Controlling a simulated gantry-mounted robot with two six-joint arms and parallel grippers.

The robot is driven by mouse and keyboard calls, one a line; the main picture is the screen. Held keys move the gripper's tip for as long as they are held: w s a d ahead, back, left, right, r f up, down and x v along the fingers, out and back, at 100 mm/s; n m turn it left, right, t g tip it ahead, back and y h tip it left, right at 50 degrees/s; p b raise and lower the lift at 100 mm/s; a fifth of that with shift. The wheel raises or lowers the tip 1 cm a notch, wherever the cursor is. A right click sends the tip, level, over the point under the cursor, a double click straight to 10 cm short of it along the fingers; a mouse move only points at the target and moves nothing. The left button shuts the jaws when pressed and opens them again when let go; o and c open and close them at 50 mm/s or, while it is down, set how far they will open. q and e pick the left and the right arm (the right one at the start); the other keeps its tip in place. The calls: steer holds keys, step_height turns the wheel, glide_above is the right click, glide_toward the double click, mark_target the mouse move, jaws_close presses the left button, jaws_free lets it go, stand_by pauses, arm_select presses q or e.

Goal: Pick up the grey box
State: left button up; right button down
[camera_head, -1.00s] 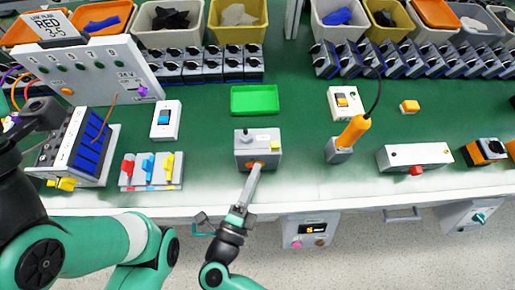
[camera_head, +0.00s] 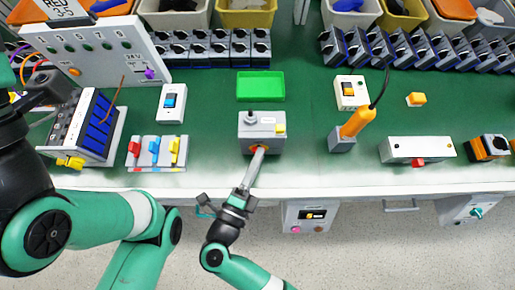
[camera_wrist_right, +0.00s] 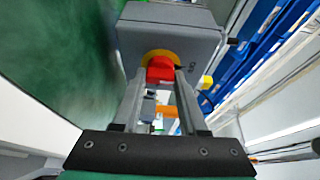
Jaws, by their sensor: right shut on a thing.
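The grey box (camera_head: 246,133) is at the middle of the front part of the green bench in the head view. It has a knob and a yellow label on top and an orange ring on its near face. My right gripper (camera_head: 259,157) reaches it from the front, its fingertips at that ring. In the right wrist view the grey box (camera_wrist_right: 183,35) fills the top middle, and my right gripper (camera_wrist_right: 160,85) is shut around the red knob (camera_wrist_right: 160,69) on its face. I cannot tell whether the box touches the bench. My left arm is at the left; its fingers do not show.
A green tray (camera_head: 260,86) lies just behind the box. A block of three coloured switches (camera_head: 157,153) is to the left, an orange-handled tool (camera_head: 355,123) to the right. Bins and rows of dark switches line the back. The bench's front edge is close.

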step_height(320, 180, up, 26)
steer(key=p, duration=1.2)
steer(key=shift+r, duration=0.1)
steer(key=shift+p, duration=0.45)
steer(key=shift+f+b, duration=8.15)
steer(key=shift+f, duration=5.6)
